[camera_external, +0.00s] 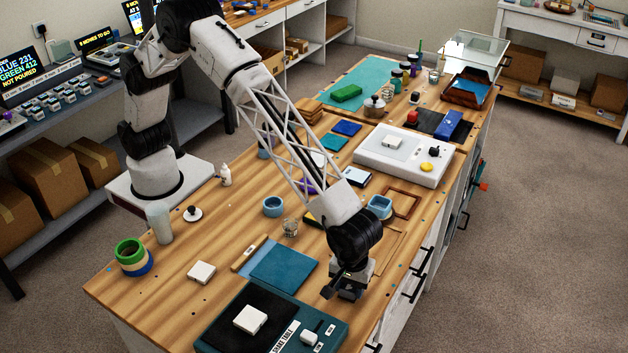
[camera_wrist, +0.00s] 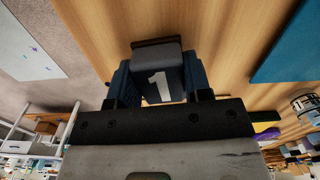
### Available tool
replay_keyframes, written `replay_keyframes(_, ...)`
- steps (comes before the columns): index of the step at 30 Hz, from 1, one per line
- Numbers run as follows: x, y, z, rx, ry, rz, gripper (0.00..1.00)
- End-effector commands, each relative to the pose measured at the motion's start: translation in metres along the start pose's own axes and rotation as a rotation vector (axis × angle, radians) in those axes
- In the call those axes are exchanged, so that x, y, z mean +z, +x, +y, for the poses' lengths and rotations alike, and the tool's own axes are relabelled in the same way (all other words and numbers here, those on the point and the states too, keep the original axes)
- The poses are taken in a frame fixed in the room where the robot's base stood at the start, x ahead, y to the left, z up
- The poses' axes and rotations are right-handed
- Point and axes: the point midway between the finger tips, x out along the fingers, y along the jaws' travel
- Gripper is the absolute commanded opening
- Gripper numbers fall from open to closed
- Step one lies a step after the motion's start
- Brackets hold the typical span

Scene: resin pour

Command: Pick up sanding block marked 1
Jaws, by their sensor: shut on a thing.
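The sanding block marked 1 (camera_wrist: 160,84) shows in the wrist view as a dark block with a white "1" on its grey face. My gripper (camera_wrist: 157,98) is shut on it, with a finger on either side. In the external view my gripper (camera_external: 345,285) is low over the front right edge of the wooden bench, right of the blue sheet. There the block is mostly hidden by my gripper, and I cannot tell whether it touches the bench.
A blue sheet (camera_external: 283,268) lies left of my gripper. The dark green shake table (camera_external: 335,325) with a white block stands in front. A thin wooden frame (camera_external: 402,203) and a light blue cup (camera_external: 379,207) are behind. The bench edge drops to drawers on the right.

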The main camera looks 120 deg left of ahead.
Motion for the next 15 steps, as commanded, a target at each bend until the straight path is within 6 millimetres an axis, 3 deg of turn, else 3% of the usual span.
replay_keyframes(5, 0.000, -0.024, -0.001, 0.002, 0.000, -0.001, 0.21)
replay_keyframes(15, -0.014, -0.026, -0.044, 0.000, 0.000, 0.000, 0.21)
